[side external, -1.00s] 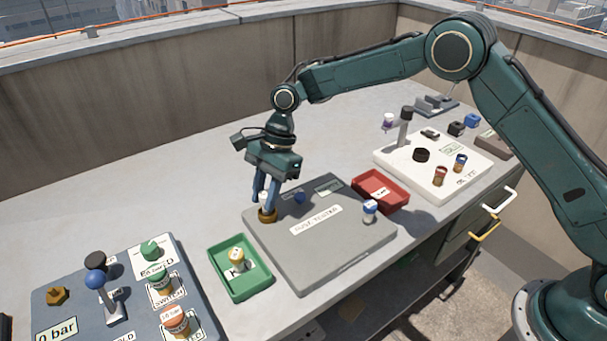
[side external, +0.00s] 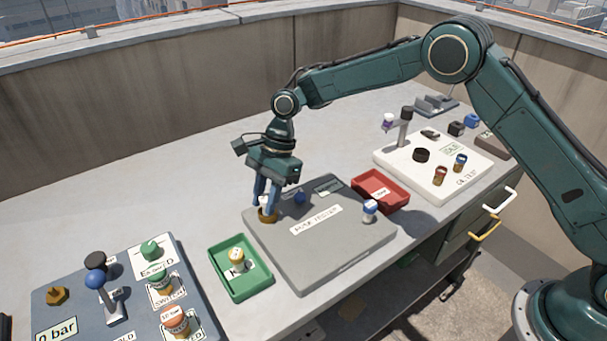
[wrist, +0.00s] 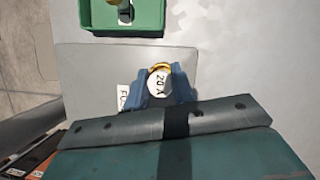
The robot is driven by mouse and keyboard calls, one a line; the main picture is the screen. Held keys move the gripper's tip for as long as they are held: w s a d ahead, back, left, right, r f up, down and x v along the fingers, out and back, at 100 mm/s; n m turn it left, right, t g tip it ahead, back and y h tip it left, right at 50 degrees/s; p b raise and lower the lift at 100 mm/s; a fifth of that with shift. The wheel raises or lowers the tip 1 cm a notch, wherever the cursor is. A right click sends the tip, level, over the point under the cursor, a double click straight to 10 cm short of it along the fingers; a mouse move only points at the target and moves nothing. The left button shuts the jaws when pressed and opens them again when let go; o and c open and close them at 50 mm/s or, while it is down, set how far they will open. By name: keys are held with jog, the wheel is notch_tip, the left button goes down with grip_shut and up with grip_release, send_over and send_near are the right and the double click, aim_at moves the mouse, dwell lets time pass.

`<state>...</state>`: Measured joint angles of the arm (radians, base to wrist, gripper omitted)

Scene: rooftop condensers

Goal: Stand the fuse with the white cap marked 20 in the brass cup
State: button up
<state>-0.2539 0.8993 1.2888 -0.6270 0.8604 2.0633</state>
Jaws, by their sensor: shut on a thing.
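The fuse with the white cap (wrist: 159,82) is between my gripper's fingers, its cap marked 20 facing the wrist camera. My gripper (side external: 266,203) is shut on this fuse, upright, at the left corner of the grey fuse tester (side external: 335,247). The brass cup (side external: 267,216) is directly under the fingertips in the side view. A brass-coloured rim (wrist: 160,67) shows beside the cap in the wrist view. The fuse's lower end is hidden by the fingers and cup, so I cannot tell how deep it sits.
A green tray (side external: 240,283) with a yellow-banded fuse (side external: 236,256) is left of the tester. A red tray (side external: 386,204) is behind it. A blue-and-white fuse (side external: 370,210) stands on the tester's right side, and a blue knob (side external: 300,197) is near the cup. A white panel (side external: 462,183) stands farther right.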

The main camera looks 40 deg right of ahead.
jog(key=shift+f, duration=0.2)
jog(key=o, duration=1)
jog(key=shift+o, duration=0.2)
jog(key=shift+r, duration=0.15)
jog(key=v, duration=1.3)
jog(key=shift+d+r, duration=0.15)
jog(key=shift+d, duration=0.05)
jog(key=shift+r, duration=0.1)
